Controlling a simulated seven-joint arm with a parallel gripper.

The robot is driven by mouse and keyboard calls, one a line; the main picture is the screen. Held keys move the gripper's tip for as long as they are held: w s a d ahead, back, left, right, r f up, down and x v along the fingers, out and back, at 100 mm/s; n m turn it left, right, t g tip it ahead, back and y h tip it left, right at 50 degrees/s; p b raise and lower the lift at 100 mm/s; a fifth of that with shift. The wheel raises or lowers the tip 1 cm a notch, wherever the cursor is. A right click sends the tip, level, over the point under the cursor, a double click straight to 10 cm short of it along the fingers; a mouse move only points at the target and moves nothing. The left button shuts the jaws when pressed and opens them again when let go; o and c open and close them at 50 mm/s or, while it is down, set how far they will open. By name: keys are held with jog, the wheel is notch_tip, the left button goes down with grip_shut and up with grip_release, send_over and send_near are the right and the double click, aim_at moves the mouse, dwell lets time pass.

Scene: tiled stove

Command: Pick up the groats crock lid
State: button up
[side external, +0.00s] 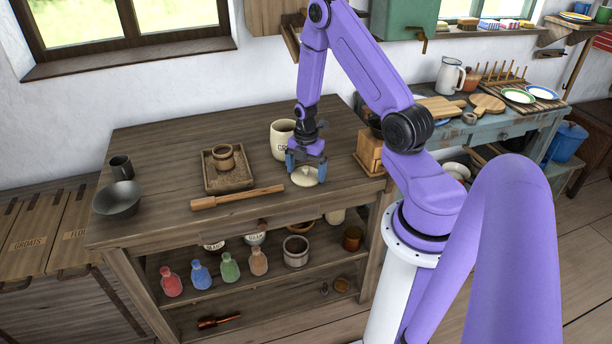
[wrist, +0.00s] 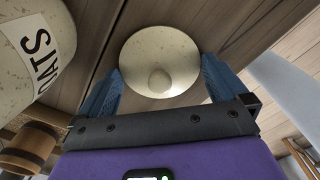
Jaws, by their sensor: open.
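The groats crock lid (side external: 304,176) is a round cream disc with a small knob. It lies flat on the wooden table, close to the table's front right part. In the wrist view the lid (wrist: 160,62) is ahead of my gripper, with its knob between the lines of the two blue fingers. My gripper (side external: 306,166) is open and empty, pointing down over the lid. In the wrist view the open gripper (wrist: 162,88) frames the lid's near part. The cream groats crock (side external: 280,140) stands open just behind and left of the lid; its label shows in the wrist view (wrist: 36,42).
A wooden box (side external: 369,152) stands right of my gripper. The table's front edge is near the lid.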

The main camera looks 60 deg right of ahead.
jog(key=c, duration=0.9)
jog(key=shift+r, duration=0.45)
jog(key=c, duration=0.8)
notch_tip(320, 180, up, 9)
jog(key=shift+f, duration=0.15)
grip_shut()
notch_tip(320, 180, up, 15)
send_over(306, 167)
jog(key=w+d+m, duration=0.6)
jog(key=w+d, duration=0.1)
jog(key=w, duration=0.4)
notch_tip(306, 167, down, 12)
jog(key=shift+d+m, duration=0.15)
jog(key=shift+m, duration=0.15)
